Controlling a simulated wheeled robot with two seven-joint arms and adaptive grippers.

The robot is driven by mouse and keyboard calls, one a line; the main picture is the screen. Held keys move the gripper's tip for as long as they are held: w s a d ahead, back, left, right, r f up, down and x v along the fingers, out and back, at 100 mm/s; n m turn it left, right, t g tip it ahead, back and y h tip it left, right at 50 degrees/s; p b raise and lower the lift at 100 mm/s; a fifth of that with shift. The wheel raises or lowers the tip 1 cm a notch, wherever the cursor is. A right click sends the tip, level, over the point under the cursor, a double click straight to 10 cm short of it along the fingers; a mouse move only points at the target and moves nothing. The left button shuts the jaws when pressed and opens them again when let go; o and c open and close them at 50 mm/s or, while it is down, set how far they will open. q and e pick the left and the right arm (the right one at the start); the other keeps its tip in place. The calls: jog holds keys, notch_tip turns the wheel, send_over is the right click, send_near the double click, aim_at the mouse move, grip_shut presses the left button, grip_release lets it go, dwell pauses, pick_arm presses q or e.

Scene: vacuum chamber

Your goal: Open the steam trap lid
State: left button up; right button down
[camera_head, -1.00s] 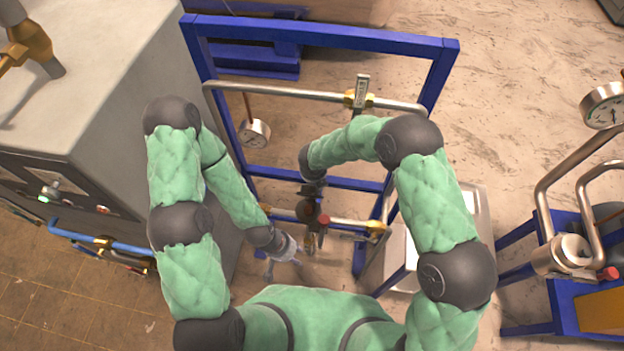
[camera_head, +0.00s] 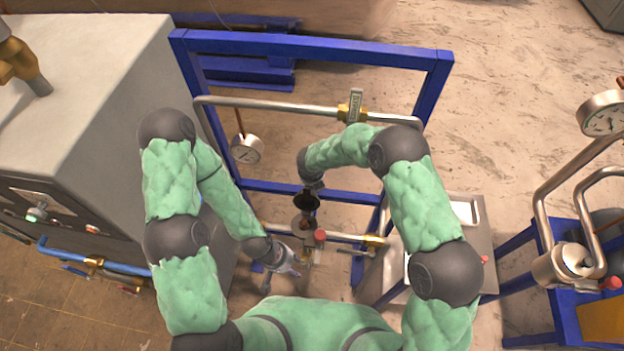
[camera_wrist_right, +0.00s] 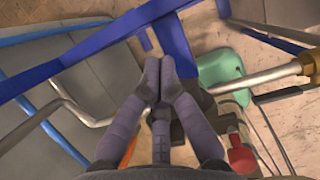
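The steam trap (camera_head: 303,224) sits on the lower pipe of the blue frame in the head view, partly hidden by my right arm's end. A dark round piece (camera_head: 306,200), which looks like its lid, appears raised above the brownish trap body. My right gripper is mostly hidden beside this piece in the head view. In the right wrist view my right gripper (camera_wrist_right: 160,72) has its fingertips together, with nothing visible between them. Dark trap parts (camera_wrist_right: 194,118) show just right of its fingers. My left gripper (camera_head: 281,279) points down with fingers apart, empty, left of the trap.
A red valve handle (camera_head: 320,236) is close to the trap's right. Brass fittings (camera_head: 373,241) sit along the lower pipe. A grey cabinet (camera_head: 85,95) stands left; open floor (camera_head: 520,100) lies behind right.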

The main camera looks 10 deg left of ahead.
dwell(0.4)
jog(key=v, duration=1.2)
jog(key=s+d+f+n+g+y, duration=0.1)
jog(key=s+d+f+n, duration=0.5)
jog(key=s+n, duration=0.35)
jog(key=s+d+f+n+g+y, duration=0.2)
jog(key=s+d+f+n, duration=0.45)
jog(key=s+n, duration=0.35)
jog(key=s+d+f+n+g+y, duration=0.1)
jog(key=s+d+f+n, duration=0.55)
jog(key=n, duration=0.55)
notch_tip(320, 180, down, 22)
jog(key=a+n+b, duration=0.1)
jog(key=a+b, duration=0.1)
jog(key=b, duration=2.1)
jog(key=shift+w+a+t, duration=0.3)
jog(key=shift+w+a, duration=0.1)
jog(key=shift+w, duration=0.05)
